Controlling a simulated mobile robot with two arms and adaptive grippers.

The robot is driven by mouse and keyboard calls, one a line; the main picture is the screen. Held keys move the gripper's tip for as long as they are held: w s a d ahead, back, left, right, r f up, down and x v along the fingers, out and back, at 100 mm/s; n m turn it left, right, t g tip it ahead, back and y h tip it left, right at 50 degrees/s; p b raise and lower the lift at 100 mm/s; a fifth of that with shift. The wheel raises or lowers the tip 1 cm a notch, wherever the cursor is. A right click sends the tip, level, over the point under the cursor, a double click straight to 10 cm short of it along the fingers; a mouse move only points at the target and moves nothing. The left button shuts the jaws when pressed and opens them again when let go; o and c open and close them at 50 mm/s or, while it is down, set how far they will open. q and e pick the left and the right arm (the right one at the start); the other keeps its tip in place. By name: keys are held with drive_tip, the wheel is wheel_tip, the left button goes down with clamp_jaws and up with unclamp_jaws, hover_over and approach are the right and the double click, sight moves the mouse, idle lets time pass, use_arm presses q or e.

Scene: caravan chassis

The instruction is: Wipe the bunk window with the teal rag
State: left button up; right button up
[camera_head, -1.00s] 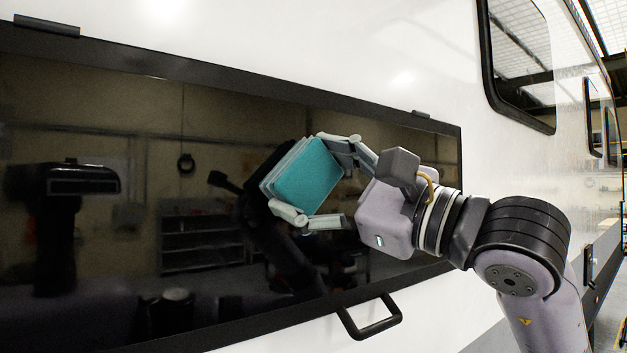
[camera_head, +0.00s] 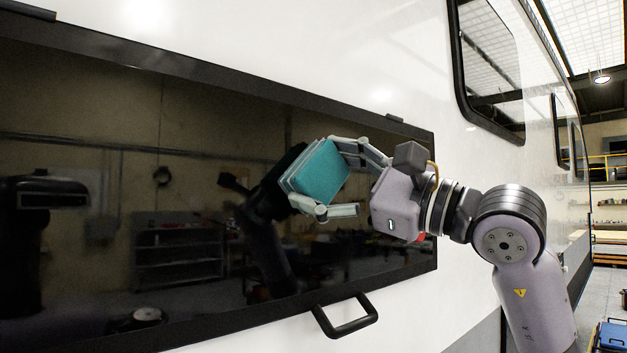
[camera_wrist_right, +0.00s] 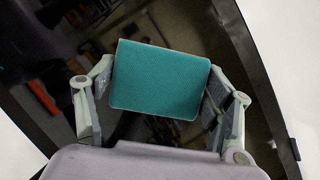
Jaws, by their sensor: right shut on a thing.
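The bunk window (camera_head: 110,190) is a long dark glossy pane in a black frame on the white caravan wall. The teal rag (camera_head: 322,174) is a folded pad held up at the right part of the pane. My right gripper (camera_head: 322,180) is shut on it, with one finger at each side. In the right wrist view the rag (camera_wrist_right: 160,79) sits between the fingers, in front of the dark glass. I cannot tell whether the rag touches the glass. My left gripper is not in view.
A black handle (camera_head: 346,315) sticks out below the window's lower edge. Hinges sit along the upper edge. A smaller window (camera_head: 488,65) is further right on the wall. The shop floor is visible at far right. The pane reflects shelves and my own body.

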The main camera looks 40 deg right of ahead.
sight(304, 173)
drive_tip(key=shift+w+d+b, duration=0.15)
drive_tip(key=shift+d+b, duration=0.2)
drive_tip(key=shift+d, duration=1)
drive_tip(key=shift+w+d+b, duration=0.1)
drive_tip(key=shift+d+b, duration=0.25)
drive_tip(key=shift+d, duration=0.95)
drive_tip(key=shift+s+a+p, duration=0.1)
drive_tip(key=shift+a+p, duration=0.45)
drive_tip(key=shift+a, duration=0.25)
drive_tip(key=shift+a+p, duration=0.55)
drive_tip(key=shift+a, duration=0.5)
drive_tip(key=shift+s+a, duration=0.1)
drive_tip(key=shift+a, duration=0.6)
drive_tip(key=shift+s+a+p, duration=0.1)
drive_tip(key=shift+a+p, duration=0.8)
drive_tip(key=shift+a, duration=0.9)
drive_tip(key=shift+s+a+p, duration=0.1)
drive_tip(key=shift+a+p, duration=0.3)
drive_tip(key=shift+a, duration=0.4)
drive_tip(key=shift+s+a, duration=0.1)
drive_tip(key=shift+a, duration=0.75)
